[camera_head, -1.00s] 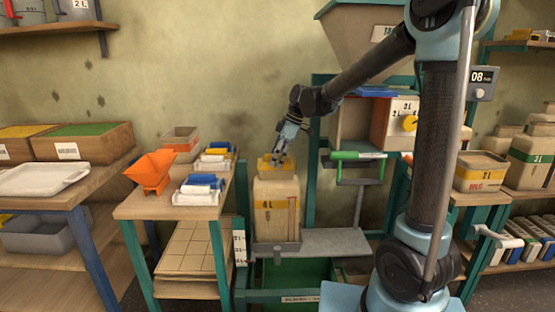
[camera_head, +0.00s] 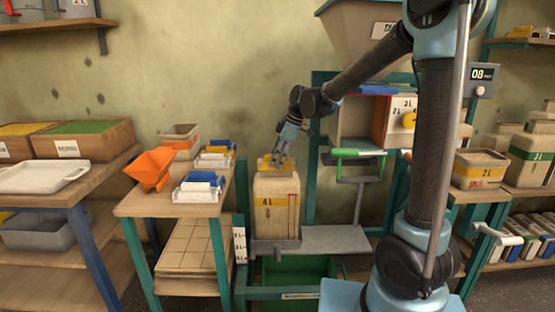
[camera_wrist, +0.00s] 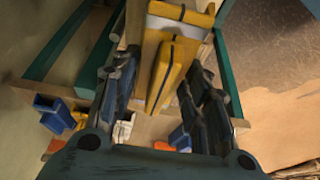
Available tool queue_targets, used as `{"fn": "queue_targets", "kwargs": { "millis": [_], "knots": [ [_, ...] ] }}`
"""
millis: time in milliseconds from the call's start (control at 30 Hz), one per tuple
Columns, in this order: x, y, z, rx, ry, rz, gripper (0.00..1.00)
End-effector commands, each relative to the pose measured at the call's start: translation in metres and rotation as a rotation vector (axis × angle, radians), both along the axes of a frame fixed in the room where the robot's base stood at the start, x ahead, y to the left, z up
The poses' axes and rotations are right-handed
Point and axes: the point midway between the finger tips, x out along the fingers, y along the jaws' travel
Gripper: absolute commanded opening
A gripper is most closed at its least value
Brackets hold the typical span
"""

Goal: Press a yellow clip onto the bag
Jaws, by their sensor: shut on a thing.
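The beige bag (camera_head: 276,215) with a yellow band marked 4L stands upright on a small grey platform (camera_head: 275,246). My gripper (camera_head: 281,160) is over the bag's top, pointing down, shut on a yellow clip (camera_head: 265,164). In the wrist view, the yellow clip (camera_wrist: 172,75) lies between the two dark fingers (camera_wrist: 152,95). The clip is right at the bag's top edge; I cannot tell whether it is seated on it. The bag's top is partly hidden by the clip and fingers.
A green post (camera_head: 312,165) and a green-handled lever (camera_head: 357,153) stand close right of the bag. A green bin (camera_head: 300,272) sits below.

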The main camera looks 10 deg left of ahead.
Motion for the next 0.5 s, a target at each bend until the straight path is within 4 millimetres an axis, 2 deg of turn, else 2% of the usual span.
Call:
{"fn": "queue_targets", "kwargs": {
  "millis": [333,367,433,500],
  "knots": [
    [0.0001,-0.0001,-0.0012,0.000,0.000,0.000,0.19],
    [0.0001,-0.0001,-0.0012,0.000,0.000,0.000,0.47],
    [0.0001,-0.0001,-0.0012,0.000,0.000,0.000,0.62],
    [0.0001,0.0000,-0.0012,0.000,0.000,0.000,0.66]
  ]
}}
